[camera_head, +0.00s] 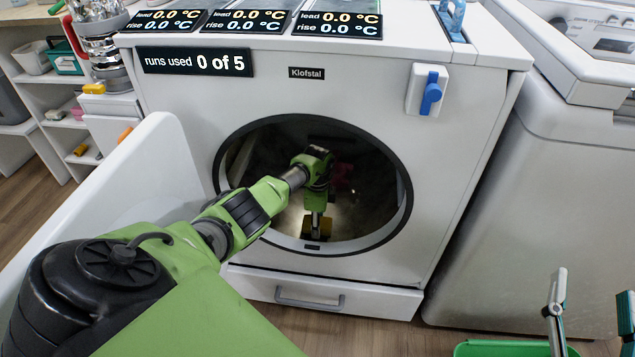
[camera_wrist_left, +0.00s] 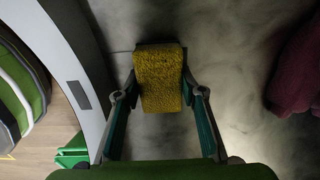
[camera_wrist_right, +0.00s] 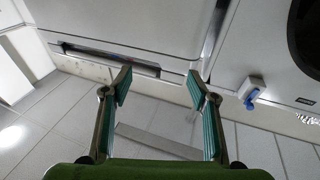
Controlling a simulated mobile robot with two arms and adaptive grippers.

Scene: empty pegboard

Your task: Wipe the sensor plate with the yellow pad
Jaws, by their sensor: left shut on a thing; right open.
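My left arm reaches through the round opening of the white machine (camera_head: 262,88). My left gripper (camera_wrist_left: 160,90) is shut on the yellow pad (camera_wrist_left: 160,75), gripping it by its two sides inside the drum. The pad also shows low in the opening in the head view (camera_head: 326,227), partly hidden by the gripper. A small grey plate (camera_wrist_left: 79,95) is set in the white rim, left of the pad and apart from it; it may be the sensor plate. It looks dark in the head view (camera_head: 312,247). My right gripper (camera_head: 592,308) is open and empty at the lower right.
A dark red cloth (camera_wrist_left: 297,65) lies in the drum, right of the pad. A white panel (camera_head: 135,185) stands left of the opening. A blue-handled switch (camera_head: 430,92) is on the machine's front. A green container (camera_head: 500,349) is at the bottom right.

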